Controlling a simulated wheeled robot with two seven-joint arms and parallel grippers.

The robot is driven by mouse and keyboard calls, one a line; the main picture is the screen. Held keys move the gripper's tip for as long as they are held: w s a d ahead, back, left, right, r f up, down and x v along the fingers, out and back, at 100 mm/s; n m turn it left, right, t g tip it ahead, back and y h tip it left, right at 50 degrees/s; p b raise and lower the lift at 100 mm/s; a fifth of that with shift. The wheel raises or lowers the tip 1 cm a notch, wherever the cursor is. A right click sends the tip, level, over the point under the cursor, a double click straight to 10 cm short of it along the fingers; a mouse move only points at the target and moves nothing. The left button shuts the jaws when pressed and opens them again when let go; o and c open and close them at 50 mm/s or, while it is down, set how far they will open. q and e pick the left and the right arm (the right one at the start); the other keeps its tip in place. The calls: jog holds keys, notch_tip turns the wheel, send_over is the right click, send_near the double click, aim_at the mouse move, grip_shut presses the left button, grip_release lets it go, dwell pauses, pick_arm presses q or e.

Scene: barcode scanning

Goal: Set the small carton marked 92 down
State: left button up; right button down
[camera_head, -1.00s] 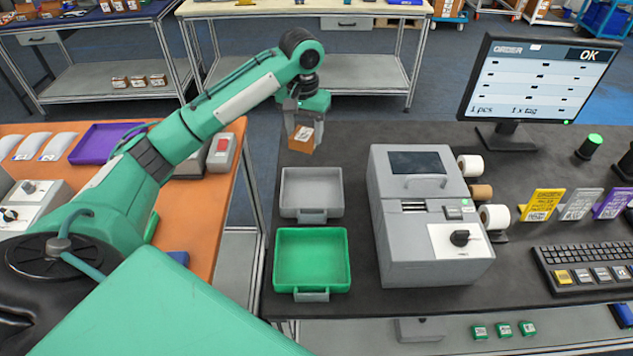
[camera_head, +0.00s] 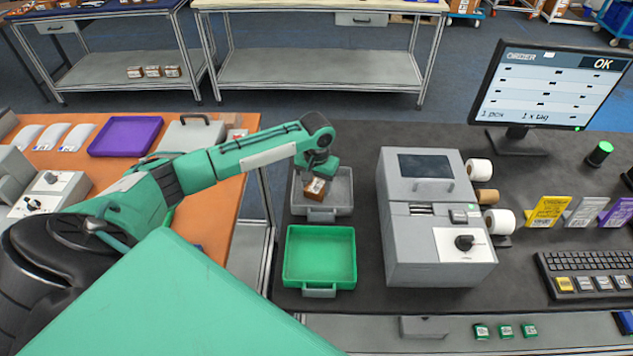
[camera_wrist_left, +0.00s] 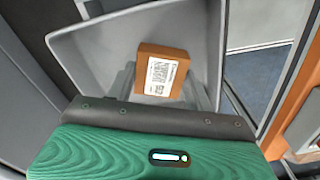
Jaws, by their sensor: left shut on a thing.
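The small brown carton (camera_head: 315,189) is in my left gripper (camera_head: 319,176), over or inside the grey tray (camera_head: 330,214) on the dark bench. In the left wrist view the carton (camera_wrist_left: 163,72) shows a white label that reads 92, and the fingers are closed on it. The tray's walls (camera_wrist_left: 97,45) surround it there. I cannot tell whether the carton touches the tray floor. The fingertips are mostly hidden in the head view. My right gripper is not in view.
An empty green tray (camera_head: 319,257) stands in front of the grey one. A grey label printer (camera_head: 434,220) stands close on the right. The monitor (camera_head: 550,87) shows OK. An orange table (camera_head: 225,222) with a purple tray (camera_head: 125,137) is at the left.

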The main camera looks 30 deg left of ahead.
aim_at(316, 186)
pick_arm(q)
jog(key=shift+f, duration=0.15)
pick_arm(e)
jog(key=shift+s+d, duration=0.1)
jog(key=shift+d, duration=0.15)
pick_arm(q)
jog(key=o, duration=1)
jog(key=shift+f, duration=0.1)
jog(key=shift+o, duration=0.2)
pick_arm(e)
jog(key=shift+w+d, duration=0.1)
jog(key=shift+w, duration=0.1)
pick_arm(q)
notch_tip(316, 186, up, 12)
jog(key=b, duration=0.2)
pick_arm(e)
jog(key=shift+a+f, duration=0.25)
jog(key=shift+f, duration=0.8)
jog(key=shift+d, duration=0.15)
